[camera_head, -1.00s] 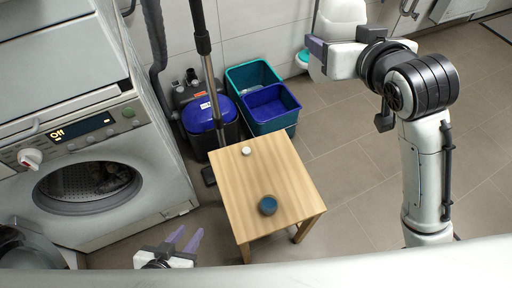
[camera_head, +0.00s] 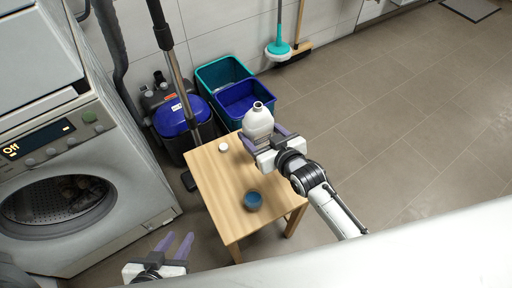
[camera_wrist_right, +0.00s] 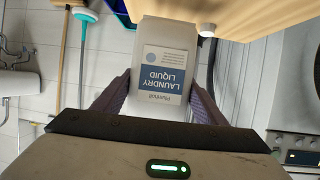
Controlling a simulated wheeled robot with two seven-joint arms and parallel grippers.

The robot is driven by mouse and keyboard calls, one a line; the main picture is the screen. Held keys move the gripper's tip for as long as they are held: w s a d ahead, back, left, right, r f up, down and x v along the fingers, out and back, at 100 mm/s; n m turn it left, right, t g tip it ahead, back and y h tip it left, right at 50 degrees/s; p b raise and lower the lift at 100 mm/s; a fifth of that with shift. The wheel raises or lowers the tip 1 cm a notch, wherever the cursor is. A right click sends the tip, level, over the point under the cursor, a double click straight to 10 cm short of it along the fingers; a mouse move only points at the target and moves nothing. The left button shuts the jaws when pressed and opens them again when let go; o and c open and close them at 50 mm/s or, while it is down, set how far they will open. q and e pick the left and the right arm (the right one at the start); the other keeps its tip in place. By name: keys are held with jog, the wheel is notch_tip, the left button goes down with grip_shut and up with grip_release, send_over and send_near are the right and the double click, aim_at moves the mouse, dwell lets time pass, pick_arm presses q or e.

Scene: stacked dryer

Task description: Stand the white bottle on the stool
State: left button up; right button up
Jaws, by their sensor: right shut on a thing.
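The white bottle (camera_head: 258,122) is upright in the head view, held in my right gripper (camera_head: 266,142) at the right back edge of the wooden stool (camera_head: 225,177). In the right wrist view the bottle (camera_wrist_right: 163,75) shows a blue and white "Laundry Liquid" label, with the purple fingers (camera_wrist_right: 161,95) at its two sides. I cannot tell whether its base touches the stool top. My left gripper (camera_head: 174,245) is low in front of the stool, its two fingers apart with nothing between them.
A small white round thing (camera_head: 223,147) and a blue cup (camera_head: 253,200) are on the stool top. Blue and teal buckets (camera_head: 243,97) and a blue-lidded vacuum (camera_head: 178,115) stand behind. The washer (camera_head: 85,190) is at left. The floor at right is clear.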

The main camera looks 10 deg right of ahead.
aim_at(262, 145)
notch_tip(262, 145, down, 4)
jog(key=shift+r+b, duration=0.1)
jog(key=shift+b, duration=0.5)
jog(key=shift+f, duration=0.25)
jog(key=shift+f, duration=0.1)
jog(key=o, duration=1.4)
jog(key=shift+f, duration=0.15)
jog(key=shift+o, duration=0.2)
